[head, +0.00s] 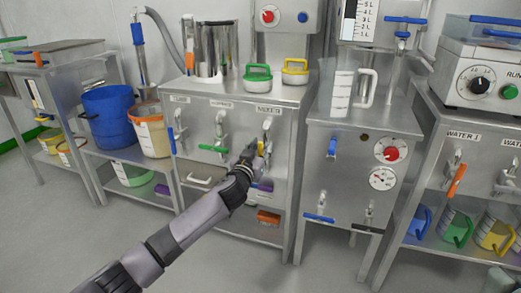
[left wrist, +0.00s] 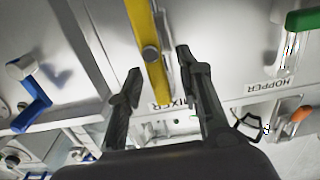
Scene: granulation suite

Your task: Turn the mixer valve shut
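The mixer valve has a yellow lever (left wrist: 148,45) with a round pivot bolt, and the MIXER label (left wrist: 172,106) shows upside down beside it in the left wrist view. In the head view a small yellow part of the lever (head: 261,147) shows on the right of the steel cabinet's front, the rest hidden by my gripper. My left gripper (left wrist: 160,88) is open, with one dark finger on each side of the lever and gaps to it. In the head view the left gripper (head: 249,157) is at the valve. My right gripper is not in view.
On the same cabinet are a green-lever valve (head: 213,148) and a blue-lever valve (head: 171,140). The green lever (left wrist: 304,19) and HOPPER label (left wrist: 258,87) show in the wrist view. A steel unit with gauges (head: 390,149) stands to the right. Floor in front is clear.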

